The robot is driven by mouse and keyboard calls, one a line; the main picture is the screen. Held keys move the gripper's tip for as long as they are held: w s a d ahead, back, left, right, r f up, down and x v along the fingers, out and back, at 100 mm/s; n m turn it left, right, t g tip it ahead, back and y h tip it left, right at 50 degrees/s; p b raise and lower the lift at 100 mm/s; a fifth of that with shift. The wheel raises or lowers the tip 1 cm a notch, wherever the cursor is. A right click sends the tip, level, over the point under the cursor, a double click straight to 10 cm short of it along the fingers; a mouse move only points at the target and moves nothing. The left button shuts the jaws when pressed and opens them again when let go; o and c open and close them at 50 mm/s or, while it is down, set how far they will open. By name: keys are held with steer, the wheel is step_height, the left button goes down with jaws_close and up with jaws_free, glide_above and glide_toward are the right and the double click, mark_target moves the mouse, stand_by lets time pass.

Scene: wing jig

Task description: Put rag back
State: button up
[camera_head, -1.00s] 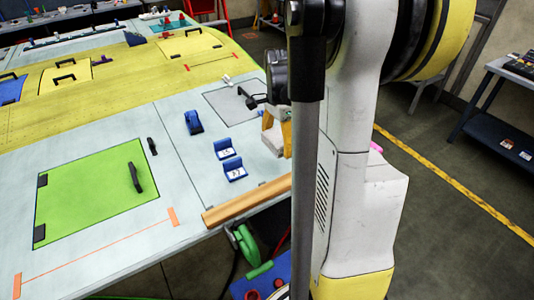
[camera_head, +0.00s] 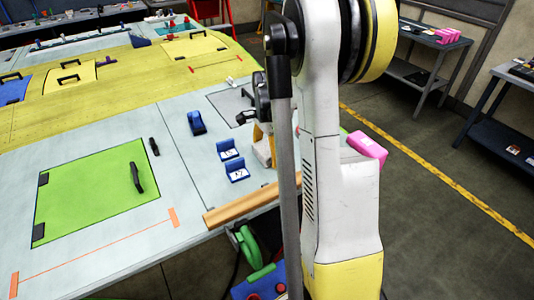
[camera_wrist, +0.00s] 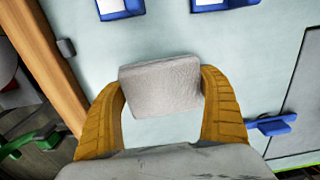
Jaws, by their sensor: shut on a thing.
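The rag (camera_wrist: 160,88) is a pale grey, folded block. In the wrist view it sits between the two yellow fingers of my gripper (camera_wrist: 164,92), which are shut on its sides. In the head view the rag (camera_head: 263,152) shows as a small pale patch below my yellow gripper (camera_head: 259,132), close above or on the pale panel near its wooden edge strip. My arm hides part of both there. I cannot tell whether the rag touches the panel.
Two blue holders with white labels (camera_head: 228,149) (camera_head: 237,170) stand left of the rag. A blue tool (camera_head: 196,123) is farther back. A wooden strip (camera_head: 240,206) lines the panel's edge. A green hatch (camera_head: 92,190) with a black handle lies left. A pink object (camera_head: 367,148) shows beside my arm.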

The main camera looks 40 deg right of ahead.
mark_target(267, 149)
steer(key=o, duration=1.1)
steer(key=shift+f, duration=0.15)
steer(key=shift+o, duration=0.2)
step_height(267, 149, up, 12)
steer(key=p, duration=0.3)
steer(key=s+a+r+n+t, duration=0.1)
steer(key=a+r+n, duration=0.15)
steer(key=a, duration=0.25)
steer(key=s+a+r+n+t+h, duration=0.1)
steer(key=a+r+n, duration=0.1)
steer(key=a+n, duration=0.3)
steer(key=s+a+r+n+t, duration=0.1)
steer(key=a+r+n, duration=0.1)
steer(key=a, duration=0.4)
steer(key=s+a+n+t, duration=0.2)
steer(key=s+a+n, duration=0.2)
steer(key=a+n, duration=0.1)
steer(key=s+a+f+n+t+y, duration=0.1)
steer(key=s+a+n+t, duration=0.1)
steer(key=s+a+n, duration=0.2)
steer(key=a+n, duration=0.2)
steer(key=a, duration=0.2)
steer(key=shift+s+a+f+b, duration=0.2)
steer(key=shift+s+f+b, duration=0.1)
steer(key=shift+s, duration=0.05)
